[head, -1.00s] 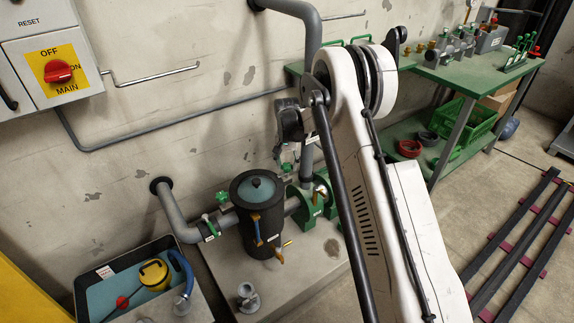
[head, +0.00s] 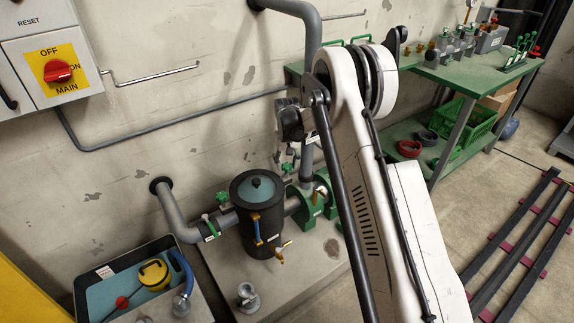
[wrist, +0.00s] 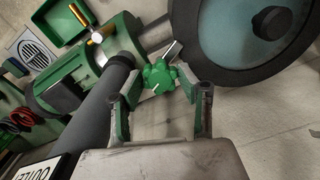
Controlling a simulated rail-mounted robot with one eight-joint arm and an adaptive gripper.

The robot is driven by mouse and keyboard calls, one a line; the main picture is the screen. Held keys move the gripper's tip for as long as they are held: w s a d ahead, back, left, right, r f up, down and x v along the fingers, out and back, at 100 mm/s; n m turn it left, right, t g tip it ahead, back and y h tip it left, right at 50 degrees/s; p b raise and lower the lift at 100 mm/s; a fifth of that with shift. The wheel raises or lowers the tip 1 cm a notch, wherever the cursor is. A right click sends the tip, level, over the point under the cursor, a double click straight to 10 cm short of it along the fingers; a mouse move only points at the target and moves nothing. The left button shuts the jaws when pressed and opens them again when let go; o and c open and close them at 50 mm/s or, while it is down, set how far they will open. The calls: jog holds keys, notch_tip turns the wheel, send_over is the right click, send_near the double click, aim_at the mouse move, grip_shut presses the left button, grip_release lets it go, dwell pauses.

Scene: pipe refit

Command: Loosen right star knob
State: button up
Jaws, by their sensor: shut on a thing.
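The right star knob (wrist: 158,76) is green and lobed, with a pale mark on its face, and shows in the middle of the wrist view. A short metal stem shows at the knob's upper right. In the head view my gripper (head: 288,157) is small, beside the upright grey pipe, and the knob in it cannot be made out clearly. Another green knob (head: 222,197) stands on the pipe left of the black vessel.
The black vessel (head: 256,210) with a teal lid stands close by; its round top (wrist: 258,30) fills the wrist view's upper right. A grey pipe (wrist: 88,118) labelled OUTLET runs close left of my fingers. Green flanges (head: 309,205) sit right of the vessel.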

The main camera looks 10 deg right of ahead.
aim_at(287, 165)
jog(key=n, duration=1.2)
jog(key=shift+n, duration=0.3)
dwell(0.3)
jog(key=o, duration=0.9)
notch_tip(287, 165, up, 12)
jog(key=shift+r, duration=0.1)
